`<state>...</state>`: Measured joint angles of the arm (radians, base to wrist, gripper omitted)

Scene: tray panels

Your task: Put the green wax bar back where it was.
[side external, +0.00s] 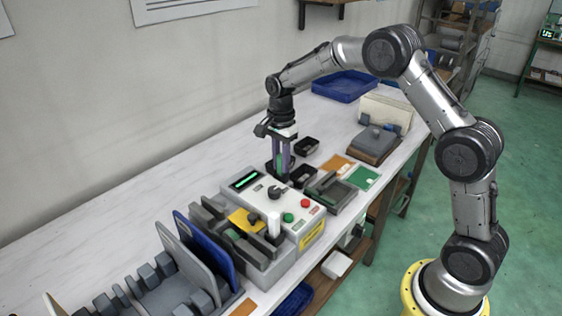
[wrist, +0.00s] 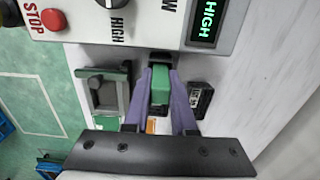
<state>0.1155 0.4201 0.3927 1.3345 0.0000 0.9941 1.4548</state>
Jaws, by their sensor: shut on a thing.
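The green wax bar (wrist: 160,86) is upright between the two purple fingers of my gripper (wrist: 161,74) in the wrist view. My gripper (side external: 282,168) is shut on it, pointing down just behind the control box in the side view, where a little green (side external: 281,160) shows between the fingers. A small black tray (wrist: 160,57) lies at the fingertips, beside the box's edge. I cannot tell whether the bar touches it.
The control box (side external: 262,199) has a lit display reading HIGH (wrist: 207,26), a knob and a red STOP button (wrist: 53,19). A grey clamp-like fixture (side external: 333,193) stands right of it. A blue tray (side external: 343,87) lies at the back. The bench's wall side is clear.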

